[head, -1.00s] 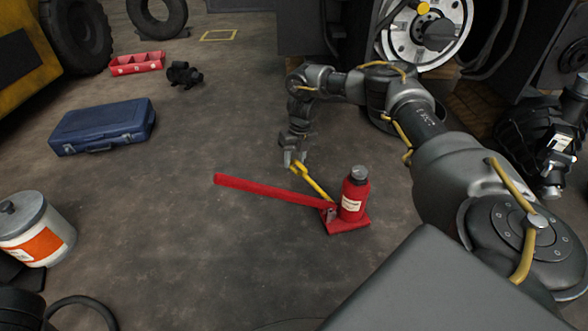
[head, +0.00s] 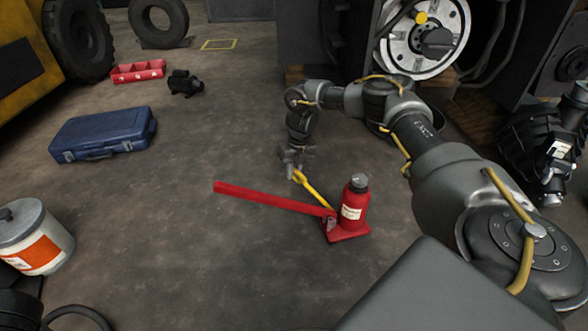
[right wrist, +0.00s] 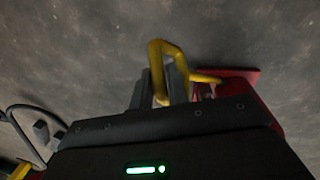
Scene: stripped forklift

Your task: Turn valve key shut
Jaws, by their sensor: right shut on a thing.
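The red bottle jack (head: 355,206) stands upright on its base on the floor, with a long red lever reaching left. A yellow valve key (head: 314,191) runs from low on the jack up and left to my right gripper (head: 295,172). My right gripper is shut on the key's outer end. In the right wrist view the key's bent yellow end (right wrist: 157,68) is between the gripper's fingers (right wrist: 160,90), and part of the red jack (right wrist: 245,84) is behind it. The valve where the key meets the jack is hard to make out. My left gripper is not in view.
The red lever (head: 265,199) lies left of the key, close to my gripper. A blue case (head: 103,133), a white bucket with an orange label (head: 33,240) and a red tray (head: 138,71) are farther left. The floor between is clear.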

